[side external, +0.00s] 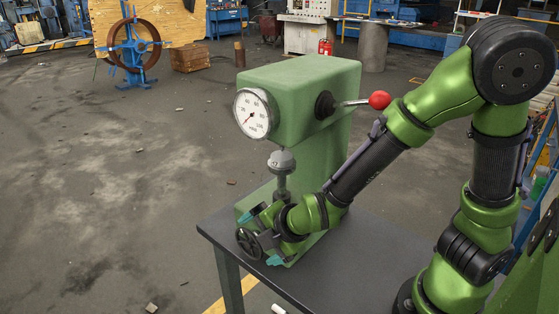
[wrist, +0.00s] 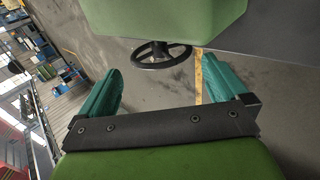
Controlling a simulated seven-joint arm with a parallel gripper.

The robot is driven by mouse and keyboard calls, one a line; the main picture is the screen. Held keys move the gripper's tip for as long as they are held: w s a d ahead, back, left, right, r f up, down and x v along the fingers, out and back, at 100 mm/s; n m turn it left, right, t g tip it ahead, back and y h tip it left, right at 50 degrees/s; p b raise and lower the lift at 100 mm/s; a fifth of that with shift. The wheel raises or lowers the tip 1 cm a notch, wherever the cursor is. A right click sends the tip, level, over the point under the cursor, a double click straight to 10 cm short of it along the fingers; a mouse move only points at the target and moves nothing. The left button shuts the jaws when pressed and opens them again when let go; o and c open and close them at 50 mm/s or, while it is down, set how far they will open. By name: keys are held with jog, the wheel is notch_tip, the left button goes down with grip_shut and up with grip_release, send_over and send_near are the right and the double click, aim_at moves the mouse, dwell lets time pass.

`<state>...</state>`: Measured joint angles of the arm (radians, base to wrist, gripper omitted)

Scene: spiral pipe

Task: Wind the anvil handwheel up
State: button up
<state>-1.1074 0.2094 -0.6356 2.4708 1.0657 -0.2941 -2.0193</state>
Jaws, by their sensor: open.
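A green bench tester (side external: 300,95) stands on a dark table, with a round dial (side external: 253,113) on its front face. Below its head hangs a grey indenter (side external: 282,162) on a vertical stem. The black spoked handwheel (side external: 247,241) sits low at the tester's front. It also shows in the wrist view (wrist: 158,66), under a green block. My gripper (side external: 261,238) is open, its two teal fingers spread to either side of the handwheel. In the wrist view my gripper (wrist: 162,66) has nothing between its fingers but the wheel near their tips; I cannot tell whether they touch it.
A lever with a red knob (side external: 379,100) sticks out of the tester's side, close to my forearm. The table (side external: 365,255) is bare around the tester's right side. The concrete floor is open to the left. A crate (side external: 190,57) and workshop machines stand far behind.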

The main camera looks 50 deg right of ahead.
jog(key=v, duration=0.6)
jog(key=shift+s, duration=0.2)
jog(key=shift+r, duration=0.1)
